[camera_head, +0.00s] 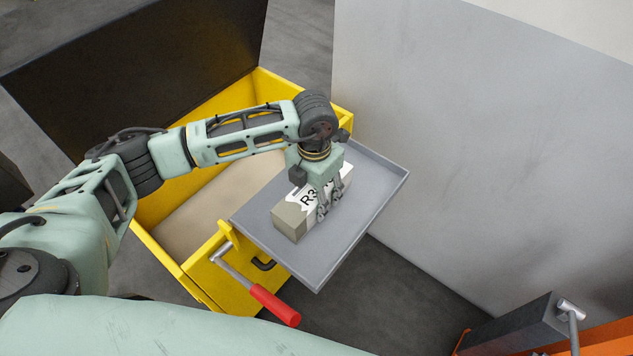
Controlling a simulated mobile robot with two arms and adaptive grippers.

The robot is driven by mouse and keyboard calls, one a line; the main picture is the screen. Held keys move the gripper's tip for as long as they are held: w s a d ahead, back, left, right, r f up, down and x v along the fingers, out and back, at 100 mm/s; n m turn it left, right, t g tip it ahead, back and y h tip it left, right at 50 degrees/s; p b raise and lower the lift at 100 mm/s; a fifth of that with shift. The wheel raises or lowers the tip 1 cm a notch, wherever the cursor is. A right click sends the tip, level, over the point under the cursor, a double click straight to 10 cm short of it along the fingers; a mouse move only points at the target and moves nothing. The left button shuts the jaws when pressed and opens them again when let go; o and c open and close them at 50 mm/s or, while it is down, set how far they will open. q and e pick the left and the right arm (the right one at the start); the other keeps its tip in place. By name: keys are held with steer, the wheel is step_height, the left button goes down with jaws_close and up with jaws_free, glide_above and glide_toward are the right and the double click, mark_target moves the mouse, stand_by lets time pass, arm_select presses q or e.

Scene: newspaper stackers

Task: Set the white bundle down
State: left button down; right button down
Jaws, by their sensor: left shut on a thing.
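The white bundle (291,215) is a box-shaped stack with a grey-beige end and a white label with dark lettering that starts with "R3". It is at the middle of a grey tray (365,203) with a low rim. My left gripper (329,209) points down from above and is shut on the bundle, with its fingers at the bundle's side. The gripper and wrist hide part of the bundle's top and far end. I cannot tell whether the bundle's underside touches the tray. My right gripper is not in view.
A yellow bin (170,254) with a beige inside and a raised dark lid (135,70) stands left of the tray. A red-handled crank (274,304) sticks out at the front. A large grey panel (480,140) stands at the right. Orange and dark equipment (520,325) is at the lower right.

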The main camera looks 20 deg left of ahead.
arm_select(q)
steer(key=shift+f, duration=0.1)
steer(key=shift+f, duration=0.15)
steer(key=c, duration=0.7)
jaws_free()
steer(key=shift+s, duration=0.1)
steer(key=shift+c, duration=0.2)
